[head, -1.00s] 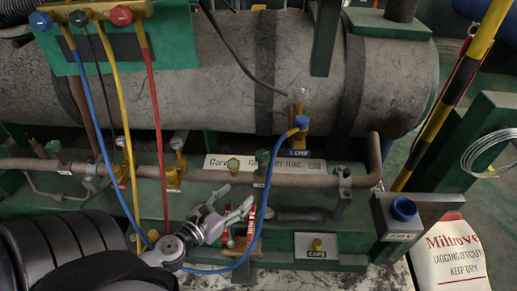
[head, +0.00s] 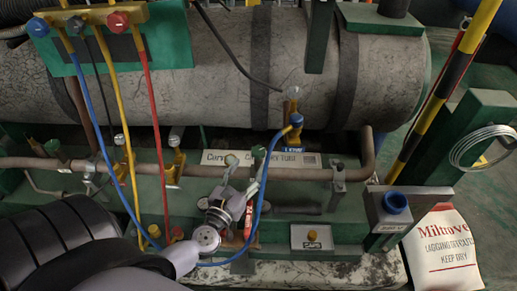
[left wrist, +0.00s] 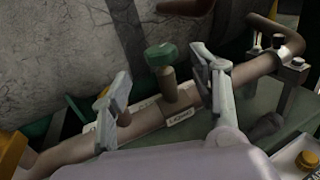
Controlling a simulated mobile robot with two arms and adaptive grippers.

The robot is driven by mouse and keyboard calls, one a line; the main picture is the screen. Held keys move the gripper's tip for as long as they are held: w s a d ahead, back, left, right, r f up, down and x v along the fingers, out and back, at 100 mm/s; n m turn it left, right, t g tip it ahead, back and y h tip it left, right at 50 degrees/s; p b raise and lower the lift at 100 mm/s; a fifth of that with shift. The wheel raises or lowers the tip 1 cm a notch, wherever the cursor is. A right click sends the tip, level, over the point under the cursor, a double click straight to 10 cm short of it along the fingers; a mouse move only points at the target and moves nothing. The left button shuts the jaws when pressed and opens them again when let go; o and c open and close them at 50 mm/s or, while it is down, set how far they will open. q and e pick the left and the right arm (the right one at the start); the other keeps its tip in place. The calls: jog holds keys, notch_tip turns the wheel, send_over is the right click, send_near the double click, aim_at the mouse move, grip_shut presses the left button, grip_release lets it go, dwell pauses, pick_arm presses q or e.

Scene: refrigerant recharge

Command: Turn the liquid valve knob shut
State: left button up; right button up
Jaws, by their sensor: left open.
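The liquid valve knob is a green round knob (head: 258,152) on a short stem above the brown pipe in the head view. In the left wrist view the green knob (left wrist: 161,55) stands over a pipe label that appears to read LIQUID. My left gripper (head: 246,172) is open, its fingers pointing up toward the pipe just in front of the knob. In the left wrist view its two fingers (left wrist: 163,72) stand on either side of the knob and stem, apart from the knob. The gripper holds nothing. My right gripper is not in view.
A blue hose (head: 262,200) loops close to the right of my left gripper. A red-labelled item (head: 248,216) is close beside it. The brown pipe (head: 300,173) runs along the rack below a large grey tank (head: 215,75). A CAPS tray (head: 311,237) lies front right.

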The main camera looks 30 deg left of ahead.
aim_at(255, 157)
pick_arm(q)
jog(key=w, duration=0.2)
jog(key=w+a, duration=0.1)
jog(key=w, duration=0.5)
jog(key=shift+a+p, duration=0.2)
jog(key=shift+p, duration=0.1)
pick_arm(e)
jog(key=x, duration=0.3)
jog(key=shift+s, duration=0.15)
pick_arm(q)
jog(key=shift+c, duration=0.5)
jog(key=c, duration=1.1)
